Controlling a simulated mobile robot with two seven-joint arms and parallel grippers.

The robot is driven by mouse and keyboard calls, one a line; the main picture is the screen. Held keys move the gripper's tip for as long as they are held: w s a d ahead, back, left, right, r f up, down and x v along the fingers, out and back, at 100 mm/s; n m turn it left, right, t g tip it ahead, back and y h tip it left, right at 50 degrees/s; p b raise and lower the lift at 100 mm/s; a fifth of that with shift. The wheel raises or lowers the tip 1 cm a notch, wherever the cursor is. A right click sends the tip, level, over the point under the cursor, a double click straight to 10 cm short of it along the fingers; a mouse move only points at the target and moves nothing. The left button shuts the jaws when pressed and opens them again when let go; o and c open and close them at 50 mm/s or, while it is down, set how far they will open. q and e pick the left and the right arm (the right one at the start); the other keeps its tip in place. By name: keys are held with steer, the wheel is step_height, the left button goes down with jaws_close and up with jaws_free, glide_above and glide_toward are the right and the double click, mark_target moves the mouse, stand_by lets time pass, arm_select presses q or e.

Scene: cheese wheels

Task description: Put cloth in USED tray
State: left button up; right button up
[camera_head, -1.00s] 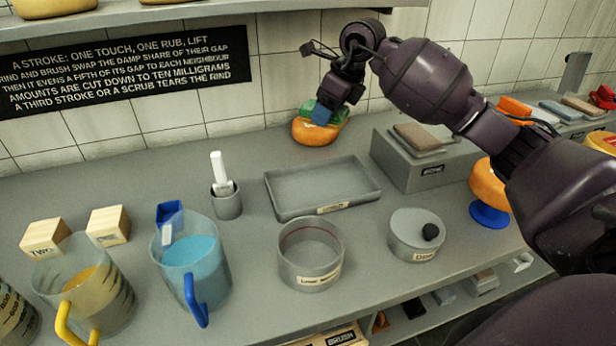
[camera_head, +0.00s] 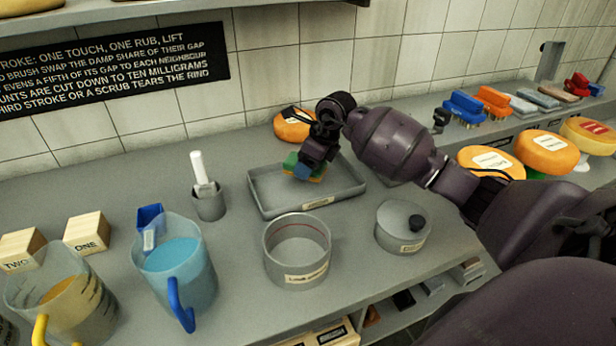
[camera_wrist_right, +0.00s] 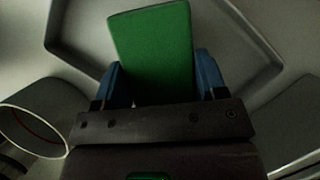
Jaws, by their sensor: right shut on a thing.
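A green cloth (camera_head: 290,162), a flat block with a yellowish side, is held in my right gripper (camera_head: 304,171). In the right wrist view the green cloth (camera_wrist_right: 152,42) sits between the two blue fingers of my right gripper (camera_wrist_right: 157,82). The grey rectangular tray (camera_head: 262,196) lies on the bench with a label on its front that is too small to read. The cloth is over the tray's far middle part, and I cannot tell whether it touches the tray floor. The tray also shows in the right wrist view (camera_wrist_right: 258,52). My left gripper is not in view.
An orange cheese wheel (camera_head: 291,124) stands behind the tray. A grey cup (camera_head: 209,205) with a white handle is at the left. Jugs (camera_head: 175,275) stand further left.

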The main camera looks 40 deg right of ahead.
mark_target(308, 186)
steer(key=shift+f, duration=2.15)
steer(key=shift+f, duration=0.1)
steer(key=o, duration=0.9)
steer(key=shift+c, duration=0.2)
steer(key=shift+r, duration=0.3)
steer(key=v, duration=1.1)
steer(key=shift+s+r+p, duration=0.2)
steer(key=shift+r+p, duration=0.05)
steer(key=shift+p, duration=0.05)
steer(key=shift+d, duration=0.1)
